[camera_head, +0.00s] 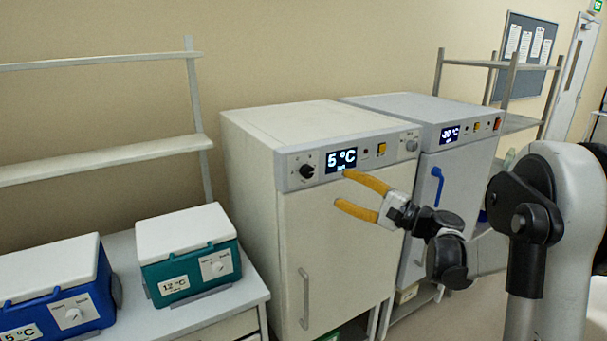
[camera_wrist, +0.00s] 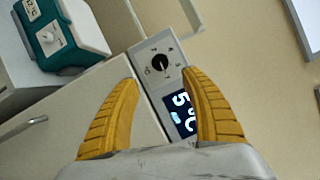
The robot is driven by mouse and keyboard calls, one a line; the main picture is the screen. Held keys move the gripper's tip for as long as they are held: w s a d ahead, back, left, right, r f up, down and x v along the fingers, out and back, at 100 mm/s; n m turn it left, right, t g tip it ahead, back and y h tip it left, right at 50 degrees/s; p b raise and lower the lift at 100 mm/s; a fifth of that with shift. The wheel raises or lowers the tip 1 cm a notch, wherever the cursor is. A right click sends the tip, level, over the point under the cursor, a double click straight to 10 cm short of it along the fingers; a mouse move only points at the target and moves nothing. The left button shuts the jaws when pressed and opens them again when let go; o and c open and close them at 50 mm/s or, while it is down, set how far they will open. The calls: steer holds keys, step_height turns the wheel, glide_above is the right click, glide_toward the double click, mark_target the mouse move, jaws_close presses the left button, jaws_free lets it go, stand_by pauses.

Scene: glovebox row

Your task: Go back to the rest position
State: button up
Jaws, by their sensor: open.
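My gripper (camera_head: 341,188) has two yellow fingers, spread apart and empty, in front of the upper part of the white cabinet (camera_head: 335,245) with the "5 °C" display (camera_head: 342,160). In the wrist view my gripper (camera_wrist: 160,75) points toward the cabinet's black dial (camera_wrist: 160,62), which shows between the fingertips. I see no contact between the fingers and the dial. The same dial (camera_head: 306,171) is left of the display in the head view. My arm reaches in from the right.
A teal box (camera_head: 188,255) labelled 12 °C and a blue box (camera_head: 55,290) stand on the left counter (camera_head: 165,320). A grey cabinet (camera_head: 445,180) with a blue handle stands beside the white one. Wall shelves (camera_head: 100,157) are at left, a metal rack (camera_head: 500,65) at right.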

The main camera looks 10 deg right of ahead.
steer(key=s+a+f+n+g+h+b, duration=0.3)
steer(key=s+a+f+n+g+h, duration=0.3)
steer(key=s+a, duration=0.75)
steer(key=s+d+f+n+h+b, duration=0.1)
steer(key=s+d+f+n+h, duration=0.1)
steer(key=s, duration=0.4)
steer(key=s+d+f+n+g+h+b, duration=0.1)
steer(key=s+d+f+n+h, duration=0.1)
steer(key=s+f, duration=0.3)
steer(key=s+d+f+n+h+b, duration=0.1)
steer(key=s+d+f+n+h, duration=0.1)
steer(key=s, duration=0.5)
step_height(320, 180, down, 2)
steer(key=shift+s+f+n+g, duration=0.1)
steer(key=shift+s+n+g, duration=0.2)
steer(key=shift+s+n, duration=0.15)
